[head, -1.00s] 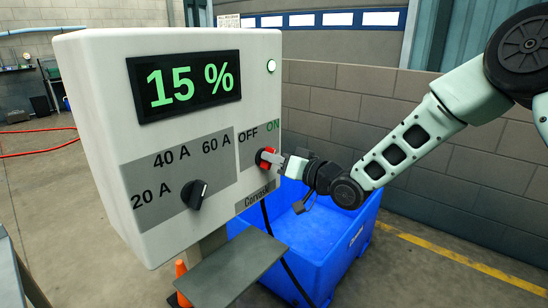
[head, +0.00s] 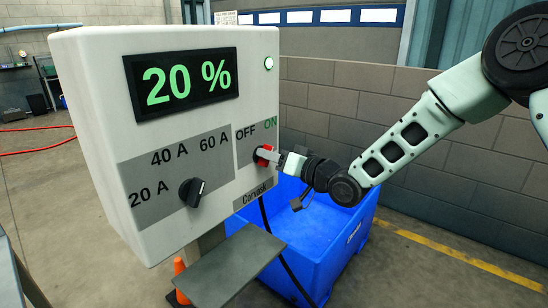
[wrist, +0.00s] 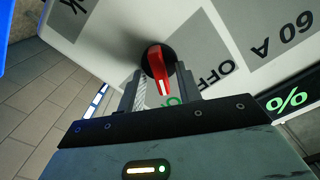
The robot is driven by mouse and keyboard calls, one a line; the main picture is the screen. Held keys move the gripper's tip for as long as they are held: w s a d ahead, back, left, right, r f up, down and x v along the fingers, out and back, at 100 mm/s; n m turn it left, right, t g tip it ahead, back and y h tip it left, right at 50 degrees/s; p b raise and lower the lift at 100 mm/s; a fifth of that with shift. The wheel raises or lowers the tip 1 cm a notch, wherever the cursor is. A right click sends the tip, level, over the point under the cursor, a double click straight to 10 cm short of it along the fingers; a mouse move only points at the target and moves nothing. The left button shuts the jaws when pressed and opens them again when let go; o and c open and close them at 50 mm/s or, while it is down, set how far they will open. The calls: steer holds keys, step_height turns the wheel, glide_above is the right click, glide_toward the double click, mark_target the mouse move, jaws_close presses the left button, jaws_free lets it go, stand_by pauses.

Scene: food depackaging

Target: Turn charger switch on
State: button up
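The charger (head: 90,120) is a white box; its display (head: 182,82) reads 20 %. Its red switch (head: 264,154) sits on a grey panel below the OFF and green ON labels. In the wrist view the red switch (wrist: 157,64) has its white-marked tip towards the green label, which is mostly hidden behind it. The OFF label (wrist: 207,76) is to the side. My gripper (wrist: 163,88) is open, with one finger on each side of the switch handle and gaps visible. In the head view my gripper (head: 284,161) is at the switch.
A black dial (head: 192,192) with amp labels is lower left on the charger. A small round light (head: 268,63) is at its upper right. A grey shelf (head: 232,268) sticks out below. A blue bin (head: 320,235) stands behind, by a grey block wall (head: 335,110).

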steer(key=b+v, duration=0.1)
steer(key=v, duration=1.6)
steer(key=shift+b, duration=0.3)
steer(key=shift+s+d, duration=0.15)
steer(key=s+d+n+g+h+p, duration=0.1)
steer(key=s+g+h+p, duration=0.2)
steer(key=s, duration=1.1)
steer(key=s+d+r+n+g+h+p, duration=0.1)
steer(key=s+n+g+h+p, duration=0.1)
steer(key=s+g+h, duration=0.6)
steer(key=s+h+p, duration=0.1)
steer(key=s+h, duration=0.1)
steer(key=s, duration=0.5)
steer(key=shift+r+h+p, duration=0.25)
steer(key=shift+h+p, duration=0.05)
steer(key=shift+p, duration=0.05)
steer(key=shift+s, duration=0.15)
